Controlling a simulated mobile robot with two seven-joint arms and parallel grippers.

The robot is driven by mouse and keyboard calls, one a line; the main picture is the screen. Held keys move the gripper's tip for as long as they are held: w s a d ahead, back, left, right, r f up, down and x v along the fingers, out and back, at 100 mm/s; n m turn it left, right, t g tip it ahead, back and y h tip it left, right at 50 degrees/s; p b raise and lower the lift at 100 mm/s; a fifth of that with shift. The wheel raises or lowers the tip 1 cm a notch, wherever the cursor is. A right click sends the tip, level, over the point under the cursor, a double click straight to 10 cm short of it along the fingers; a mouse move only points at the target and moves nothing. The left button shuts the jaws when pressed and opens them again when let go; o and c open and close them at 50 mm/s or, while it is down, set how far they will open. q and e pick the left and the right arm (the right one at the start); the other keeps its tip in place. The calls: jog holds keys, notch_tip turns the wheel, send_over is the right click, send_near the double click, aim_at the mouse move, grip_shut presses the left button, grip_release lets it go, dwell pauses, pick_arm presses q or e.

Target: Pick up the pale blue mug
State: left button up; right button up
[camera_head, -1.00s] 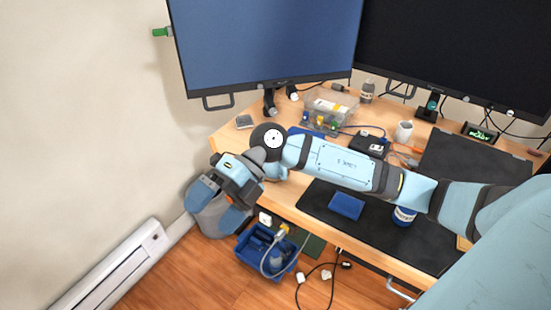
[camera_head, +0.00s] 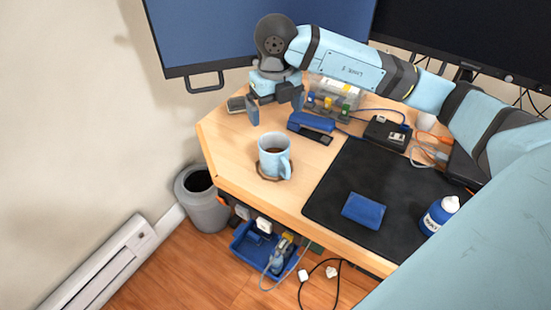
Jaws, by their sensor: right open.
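The pale blue mug (camera_head: 272,160) stands upright on a brown coaster (camera_head: 265,178) near the left front of the wooden desk. Its handle points to the lower right and it holds a dark liquid. My right gripper (camera_head: 275,108) is open and empty. It is behind the mug in the picture, with its fingers pointing down and apart from the mug. My left gripper is not in view.
A blue stapler-like object (camera_head: 311,122) lies right of the gripper. A black mat (camera_head: 335,185) carries a blue folded item (camera_head: 363,210) and a blue-and-white bottle (camera_head: 440,215). A clear organizer box (camera_head: 338,92) and monitors (camera_head: 245,35) stand behind.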

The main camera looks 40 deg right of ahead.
aim_at(276, 136)
jog(key=f, duration=0.4)
jog(key=f+b, duration=0.1)
jog(key=f, duration=0.3)
jog(key=shift+s+a, duration=0.15)
jog(key=shift+s, duration=0.05)
jog(key=f, duration=0.1)
jog(key=f+b, duration=0.1)
jog(key=f, duration=0.1)
jog(key=shift+s+a+f, duration=0.2)
jog(key=shift+s+f, duration=0.05)
jog(key=shift+s, duration=0.15)
jog(key=shift+f, duration=0.6)
jog(key=shift+w+r, duration=0.1)
jog(key=c, duration=1)
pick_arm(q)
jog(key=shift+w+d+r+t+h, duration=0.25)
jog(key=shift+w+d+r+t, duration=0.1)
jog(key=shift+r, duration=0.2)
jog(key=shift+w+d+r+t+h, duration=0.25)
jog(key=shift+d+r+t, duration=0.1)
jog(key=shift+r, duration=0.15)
pick_arm(e)
jog(key=shift+c, duration=0.2)
jog(key=shift+r, duration=0.2)
